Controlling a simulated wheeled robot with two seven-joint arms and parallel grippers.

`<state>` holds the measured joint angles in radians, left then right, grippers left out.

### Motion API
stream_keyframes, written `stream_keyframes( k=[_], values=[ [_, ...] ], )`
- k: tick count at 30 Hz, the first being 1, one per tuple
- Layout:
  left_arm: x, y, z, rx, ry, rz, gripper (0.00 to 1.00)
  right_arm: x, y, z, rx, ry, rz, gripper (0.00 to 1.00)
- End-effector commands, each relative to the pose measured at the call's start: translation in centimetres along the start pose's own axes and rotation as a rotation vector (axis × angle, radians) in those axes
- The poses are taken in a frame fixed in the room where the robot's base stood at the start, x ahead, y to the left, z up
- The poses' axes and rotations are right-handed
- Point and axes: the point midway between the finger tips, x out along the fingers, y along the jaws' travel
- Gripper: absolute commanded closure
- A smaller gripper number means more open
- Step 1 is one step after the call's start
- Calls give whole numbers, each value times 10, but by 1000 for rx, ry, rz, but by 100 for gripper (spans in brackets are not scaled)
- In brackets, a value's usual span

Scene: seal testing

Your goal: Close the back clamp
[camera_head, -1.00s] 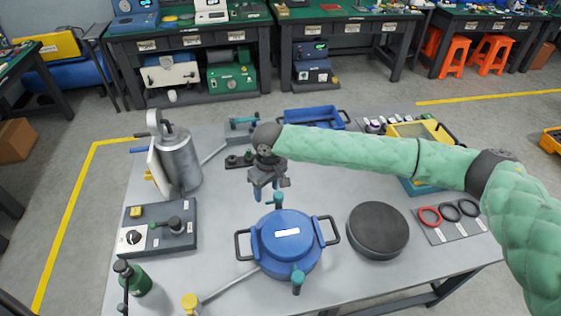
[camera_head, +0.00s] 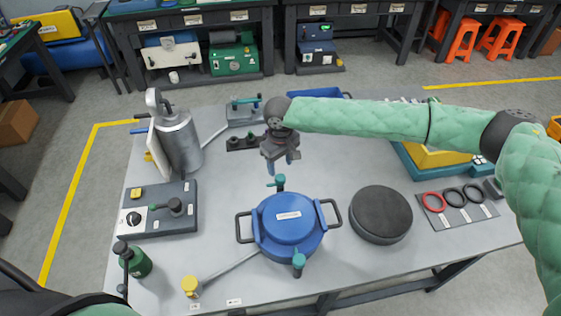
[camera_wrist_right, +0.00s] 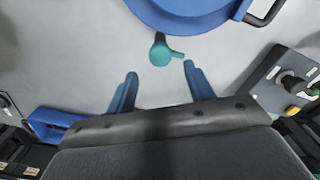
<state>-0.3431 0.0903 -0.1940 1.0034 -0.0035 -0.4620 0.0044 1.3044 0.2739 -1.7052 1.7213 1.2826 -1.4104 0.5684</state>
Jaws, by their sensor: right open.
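A blue round pot (camera_head: 288,225) with a blue lid, a white label and two dark side handles stands on the grey table. The teal back clamp (camera_head: 277,182) is upright at its far rim, with a short lever pointing left. A teal front clamp (camera_head: 298,262) is at the near rim. My right gripper (camera_head: 283,162) is open and empty, its blue fingers above and just behind the back clamp. In the right wrist view, the back clamp (camera_wrist_right: 160,50) lies just beyond the gap between the open fingertips (camera_wrist_right: 160,80), apart from both. My left gripper is not in view.
A dark round disc (camera_head: 381,213) stands right of the pot. A grey control box (camera_head: 160,210) and metal canister (camera_head: 180,145) are at left. A black-and-red ring mat (camera_head: 455,208) is at right. A yellow-tipped rod (camera_head: 190,285) extends from the pot's near side.

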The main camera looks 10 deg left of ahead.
Motion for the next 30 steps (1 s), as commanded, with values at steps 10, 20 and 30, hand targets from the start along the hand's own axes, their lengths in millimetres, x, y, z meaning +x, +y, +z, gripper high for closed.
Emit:
stream_keyframes(
  k=[10,20,30],
  values=[
    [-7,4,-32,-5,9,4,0,22,0,0,0,0,1,47],
    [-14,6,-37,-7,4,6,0,49,0,0,0,-1,-1,47],
    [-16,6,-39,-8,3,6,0,59,0,0,0,0,0,47]
  ],
)
